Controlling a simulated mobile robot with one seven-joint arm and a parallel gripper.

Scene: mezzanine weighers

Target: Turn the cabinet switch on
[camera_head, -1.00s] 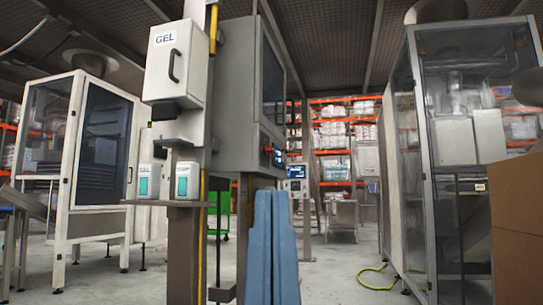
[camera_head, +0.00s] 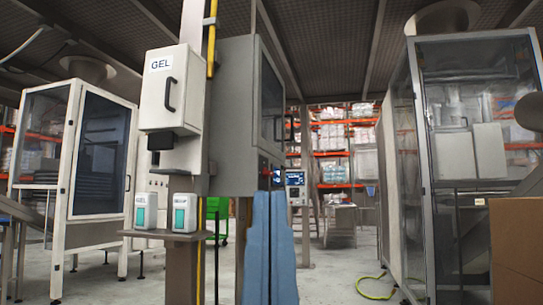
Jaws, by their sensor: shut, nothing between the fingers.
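A grey cabinet (camera_head: 232,120) is mounted at centre left, with a dark-windowed door on its right-hand face. At its lower right edge is a small panel with red parts (camera_head: 264,168) and a lit blue display (camera_head: 277,178). The switch cannot be picked out with certainty, and its position cannot be read. The panel is seen at a steep angle. My gripper cannot be made out in this view. Two blue upright parts, which look like my own body, stand at the bottom centre just below the panel.
A white GEL dispenser (camera_head: 171,90) hangs on a post left of the cabinet, above a shelf (camera_head: 175,236) with two small bottles. A glazed machine (camera_head: 424,160) and a carton (camera_head: 516,250) stand at right. A green-yellow hose (camera_head: 375,293) lies on the floor between.

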